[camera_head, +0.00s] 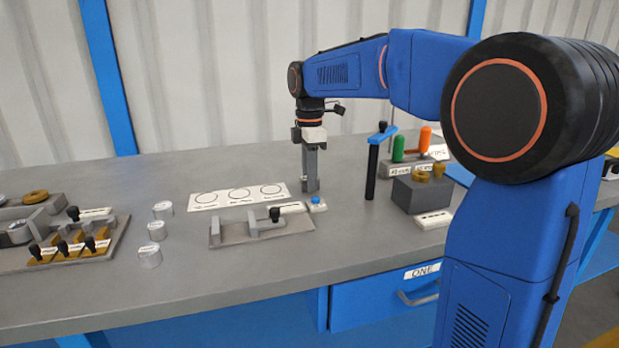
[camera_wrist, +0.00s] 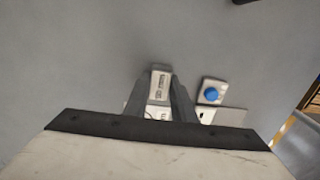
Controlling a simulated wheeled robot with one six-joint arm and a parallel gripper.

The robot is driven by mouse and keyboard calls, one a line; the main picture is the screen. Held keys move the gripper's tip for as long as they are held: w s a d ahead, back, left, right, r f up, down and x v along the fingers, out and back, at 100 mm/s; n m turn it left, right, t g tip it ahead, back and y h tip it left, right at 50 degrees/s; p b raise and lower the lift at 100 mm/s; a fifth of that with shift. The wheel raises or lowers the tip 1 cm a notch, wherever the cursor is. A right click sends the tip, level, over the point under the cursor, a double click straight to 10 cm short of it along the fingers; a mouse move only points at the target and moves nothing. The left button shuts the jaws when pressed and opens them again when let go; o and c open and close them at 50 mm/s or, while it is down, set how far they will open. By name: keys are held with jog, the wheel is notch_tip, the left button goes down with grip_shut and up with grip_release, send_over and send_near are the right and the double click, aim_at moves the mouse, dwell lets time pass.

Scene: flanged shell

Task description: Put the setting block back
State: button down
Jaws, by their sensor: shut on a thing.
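My gripper (camera_head: 311,189) points straight down over the bench, behind a small blue button. In the wrist view my gripper (camera_wrist: 160,90) is shut on a small pale block with a printed label, which I take for the setting block (camera_wrist: 159,80). In the head view the block is hard to tell apart from the grey fingers. A grey fixture (camera_head: 232,233) with a black-knobbed clamp (camera_head: 275,214) lies just in front and to the left of my gripper. Whether the block touches the bench is unclear.
The blue button (camera_head: 316,201) sits close beside my gripper; it also shows in the wrist view (camera_wrist: 211,94). A white card with three circles (camera_head: 240,195) lies left. Several metal cylinders (camera_head: 157,230) stand further left. A black post (camera_head: 371,172) and a dark grey block (camera_head: 415,196) stand right.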

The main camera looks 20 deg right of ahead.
jog(key=c, duration=1.5)
grip_release()
notch_tip(320, 180, up, 12)
jog(key=shift+r, duration=0.1)
